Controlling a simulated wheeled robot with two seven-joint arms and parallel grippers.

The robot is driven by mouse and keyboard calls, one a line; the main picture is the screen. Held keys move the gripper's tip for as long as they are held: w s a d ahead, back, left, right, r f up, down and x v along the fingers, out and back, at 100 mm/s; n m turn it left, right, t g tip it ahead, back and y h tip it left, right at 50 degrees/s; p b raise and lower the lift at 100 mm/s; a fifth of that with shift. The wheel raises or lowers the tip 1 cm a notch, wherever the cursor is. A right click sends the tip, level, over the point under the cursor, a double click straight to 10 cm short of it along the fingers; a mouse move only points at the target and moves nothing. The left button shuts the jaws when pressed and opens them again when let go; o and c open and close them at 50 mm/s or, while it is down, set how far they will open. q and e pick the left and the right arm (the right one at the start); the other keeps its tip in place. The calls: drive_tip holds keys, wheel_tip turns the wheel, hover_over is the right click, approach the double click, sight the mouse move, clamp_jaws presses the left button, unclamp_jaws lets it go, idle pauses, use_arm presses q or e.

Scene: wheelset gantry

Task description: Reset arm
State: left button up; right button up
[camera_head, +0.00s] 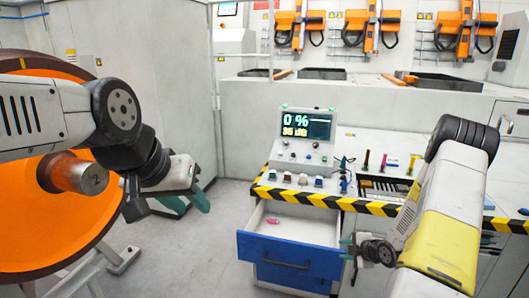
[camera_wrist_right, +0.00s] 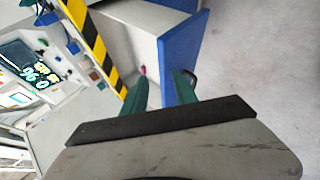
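My left gripper (camera_head: 188,204) is at the left of the head view, in front of the grey cabinet and beside the orange wheel. Its teal fingers are apart and nothing shows between them. My right gripper (camera_head: 346,250) is low, just right of the blue drawer front (camera_head: 290,262). In the right wrist view its two teal fingers (camera_wrist_right: 160,92) are apart. The drawer's blue front, with a dark handle (camera_wrist_right: 191,76), lies just beyond them. I cannot tell whether a finger touches the drawer. The drawer is pulled open.
A small pink object (camera_head: 272,221) lies in the drawer. The control console (camera_head: 308,125) with a lit screen and knobs stands above it. The orange wheel (camera_head: 90,215) with its axle fills the left. Grey floor (camera_head: 215,235) between wheel and drawer is clear.

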wheel_tip(320, 180, up, 14)
drive_tip(key=w+m+h, duration=0.1)
drive_tip(key=m+h, duration=0.2)
drive_tip(key=m, duration=0.1)
drive_tip(key=s+a+r+m+g+h, duration=0.1)
drive_tip(key=s+a+r+m, duration=0.15)
drive_tip(key=r, duration=0.45)
drive_tip(key=s+a+r+m+g, duration=0.1)
drive_tip(key=s+r+m, duration=0.3)
drive_tip(key=r, duration=0.4)
drive_tip(key=s+a+r+m+y, duration=0.1)
drive_tip(key=s+a+r+m, duration=0.1)
drive_tip(key=s, duration=0.5)
drive_tip(key=s+a+r+m, duration=0.3)
drive_tip(key=s+a+r, duration=0.2)
drive_tip(key=s, duration=0.2)
drive_tip(key=s+a+r+m+g+y, duration=0.1)
drive_tip(key=s+a+r+m, duration=0.2)
drive_tip(key=s, duration=0.5)
drive_tip(key=shift+a+r+y, duration=0.15)
drive_tip(key=shift+a+y, duration=0.15)
drive_tip(key=shift+a, duration=0.45)
drive_tip(key=shift+w+d, duration=0.1)
drive_tip(key=shift+w, duration=0.05)
